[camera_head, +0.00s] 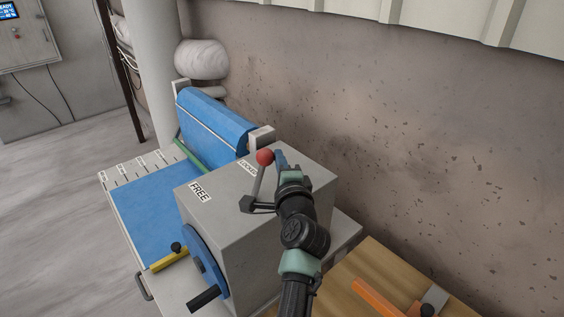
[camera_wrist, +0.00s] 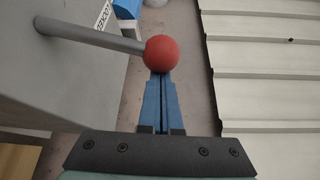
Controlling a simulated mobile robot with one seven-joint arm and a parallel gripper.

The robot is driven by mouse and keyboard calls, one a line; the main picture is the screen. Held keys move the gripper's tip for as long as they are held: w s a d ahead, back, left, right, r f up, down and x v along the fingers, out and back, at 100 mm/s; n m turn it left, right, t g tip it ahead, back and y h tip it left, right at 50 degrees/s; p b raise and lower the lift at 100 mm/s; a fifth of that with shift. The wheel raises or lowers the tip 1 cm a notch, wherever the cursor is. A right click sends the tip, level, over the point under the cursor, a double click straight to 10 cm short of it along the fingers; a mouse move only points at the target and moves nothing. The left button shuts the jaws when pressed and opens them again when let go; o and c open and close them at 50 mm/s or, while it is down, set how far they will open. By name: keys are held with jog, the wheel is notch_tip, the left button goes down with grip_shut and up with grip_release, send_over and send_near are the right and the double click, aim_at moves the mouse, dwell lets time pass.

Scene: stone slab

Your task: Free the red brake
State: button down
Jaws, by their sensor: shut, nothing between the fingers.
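The red brake is a lever with a red ball knob (camera_head: 265,157) on a grey rod, pivoting on a dark bracket on top of a grey box (camera_head: 235,235). The lever stands near the label that appears to read LOCKED (camera_head: 246,168), away from the FREE label (camera_head: 200,191). My gripper (camera_head: 281,158) is right beside the knob, on its right side. In the wrist view the red knob (camera_wrist: 161,54) lies at the tips of my shut blue fingers (camera_wrist: 160,80), not between them. Whether the tips touch the knob I cannot tell.
A blue handwheel (camera_head: 205,262) with a dark handle is on the box's front. A blue roller (camera_head: 213,121) and blue bed (camera_head: 150,205) lie behind and left. A wall rises close on the right. A wooden table (camera_head: 375,275) with an orange-handled tool (camera_head: 377,298) is at lower right.

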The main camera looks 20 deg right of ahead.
jog(key=shift+a, duration=0.25)
jog(key=s+a+n+t+y+b, duration=0.1)
jog(key=s+a+n+t+b, duration=0.2)
jog(key=a+n+b, duration=0.6)
jog(key=shift+s+a+r+n+t+b, duration=0.3)
jog(key=shift+n+t+b, duration=0.5)
jog(key=shift+b, duration=4.1)
jog(key=shift+r, duration=0.1)
jog(key=shift+d, duration=0.1)
